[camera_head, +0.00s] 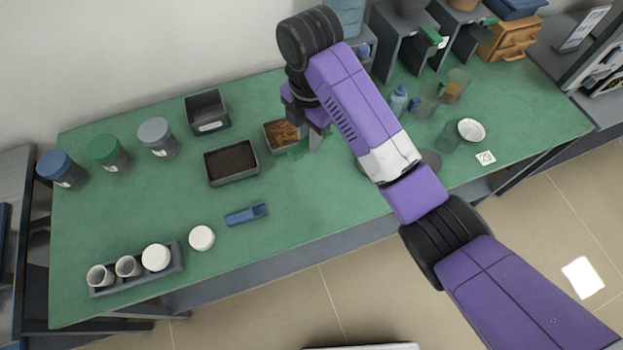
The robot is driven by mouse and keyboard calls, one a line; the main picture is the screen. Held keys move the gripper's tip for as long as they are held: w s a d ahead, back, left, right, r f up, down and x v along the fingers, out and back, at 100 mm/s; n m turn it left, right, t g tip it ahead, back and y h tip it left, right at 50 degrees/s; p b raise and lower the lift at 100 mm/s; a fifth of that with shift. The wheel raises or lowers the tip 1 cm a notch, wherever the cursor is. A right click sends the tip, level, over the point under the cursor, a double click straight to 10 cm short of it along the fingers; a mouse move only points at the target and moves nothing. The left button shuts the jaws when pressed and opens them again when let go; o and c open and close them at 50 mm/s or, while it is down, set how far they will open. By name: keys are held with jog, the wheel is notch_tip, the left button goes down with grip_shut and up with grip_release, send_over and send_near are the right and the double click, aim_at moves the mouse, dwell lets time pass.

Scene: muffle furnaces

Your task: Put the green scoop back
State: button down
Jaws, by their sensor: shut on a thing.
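My gripper (312,145) points down over the middle of the green table (330,190), beside the right end of a small tray of brown material (270,146). It is shut on a green scoop (299,150), of which only a small part shows by the fingers at the tray's right edge. The green scoop blends with the green table, and the fingers hide much of it. I cannot tell whether it touches the tray or the table.
Lidded jars (109,152) stand left; glassware (449,135) stands right. The front middle is clear.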

jog(key=b, duration=0.5)
send_over(311, 185)
notch_tip(311, 185, down, 15)
jog(key=shift+f, duration=2.35)
jog(key=shift+f, duration=0.15)
jog(key=c, duration=1.2)
grip_release()
notch_tip(311, 185, up, 12)
jog(key=shift+r, duration=0.25)
